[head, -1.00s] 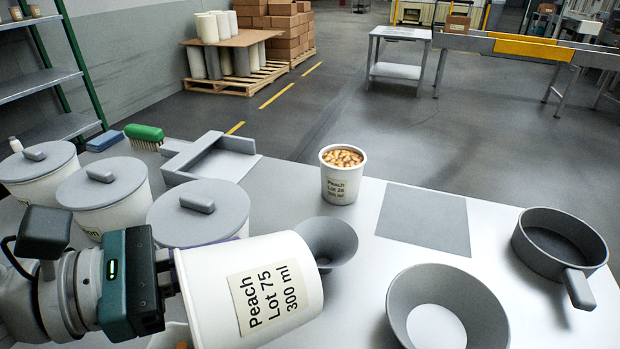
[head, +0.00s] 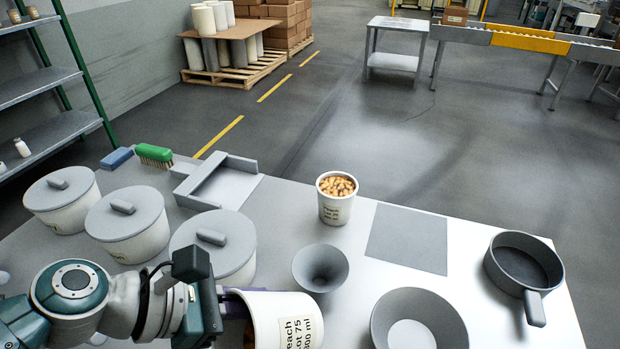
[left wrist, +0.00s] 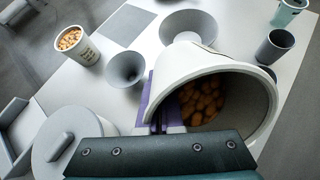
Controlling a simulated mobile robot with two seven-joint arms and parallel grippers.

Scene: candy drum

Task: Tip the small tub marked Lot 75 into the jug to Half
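The Lot 75 tub (head: 265,308) is white with a "Peach Lot 75 300 ml" label and is strongly tilted at the lower edge of the head view. My left gripper (head: 232,297) is shut on its wall; a purple finger (left wrist: 160,105) shows beside it in the left wrist view. There the tub (left wrist: 165,75) shows its open mouth, with orange-brown candies (left wrist: 202,103) inside. I cannot make out the jug or its Half mark for sure. A dark grey cup (left wrist: 275,46) stands beyond the tub. My right gripper is not identifiable in view.
A full Lot 26 or 28 tub (head: 336,204), a grey funnel (head: 320,270), a wide bowl-like funnel (head: 385,318) and a pan (head: 522,268) stand on the table. Lidded tubs (head: 137,237) line the left. A grey mat (head: 407,238) is bare.

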